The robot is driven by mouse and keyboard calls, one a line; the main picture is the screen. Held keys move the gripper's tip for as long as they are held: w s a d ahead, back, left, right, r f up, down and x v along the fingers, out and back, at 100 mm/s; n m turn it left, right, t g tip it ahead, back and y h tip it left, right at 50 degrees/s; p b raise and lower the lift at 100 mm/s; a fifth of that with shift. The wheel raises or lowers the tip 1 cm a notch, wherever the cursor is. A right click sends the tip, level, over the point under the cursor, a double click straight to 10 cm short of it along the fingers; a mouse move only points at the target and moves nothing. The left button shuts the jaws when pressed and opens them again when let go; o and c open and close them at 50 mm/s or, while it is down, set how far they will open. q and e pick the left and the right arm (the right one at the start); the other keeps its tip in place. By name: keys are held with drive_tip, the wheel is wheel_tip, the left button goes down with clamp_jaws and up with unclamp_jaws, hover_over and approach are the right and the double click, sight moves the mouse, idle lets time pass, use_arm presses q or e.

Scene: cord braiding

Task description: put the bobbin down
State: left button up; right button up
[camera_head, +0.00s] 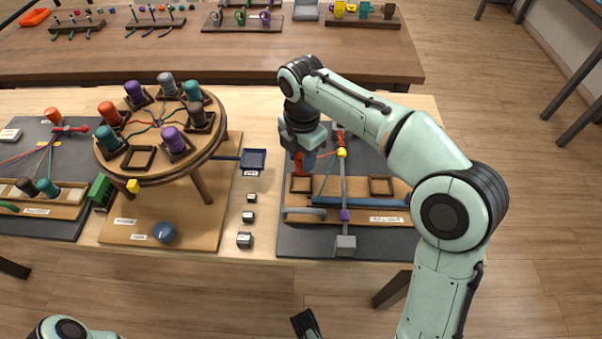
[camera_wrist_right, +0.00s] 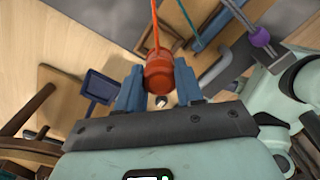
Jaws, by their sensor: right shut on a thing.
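My right gripper (camera_head: 306,158) is shut on an orange-red bobbin (camera_wrist_right: 158,72), held between its blue fingers. The bobbin also shows in the head view (camera_head: 298,162), partly hidden by the gripper, over the left part of the right-hand board. An orange cord runs from the bobbin up the wrist view. Below the bobbin in the head view is a square wooden frame (camera_head: 301,185); I cannot tell whether they touch. A second, empty frame (camera_head: 381,186) lies to the right. A dark part (camera_head: 305,323) at the bottom edge may belong to my left gripper; its jaws do not show.
A round braiding stand (camera_head: 140,170) with several coloured bobbins stands left. A blue tray (camera_head: 254,160) and small dark blocks (camera_head: 245,240) lie between it and the dark board (camera_head: 300,243). A grey rod with a yellow piece (camera_head: 341,153) and purple piece (camera_head: 345,215) crosses the board.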

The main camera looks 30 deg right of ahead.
sight(301, 155)
drive_tip(key=shift+f+b, duration=0.6)
drive_tip(key=shift+f, duration=2.15)
drive_tip(key=shift+f, duration=0.1)
drive_tip(key=shift+f, duration=0.3)
drive_tip(key=o, duration=1)
drive_tip(key=shift+o, duration=0.2)
drive_tip(key=shift+r, duration=0.15)
wheel_tip(301, 155, up, 12)
drive_tip(key=p, duration=0.3)
drive_tip(key=shift+r+p, duration=0.3)
drive_tip(key=shift+p, duration=0.05)
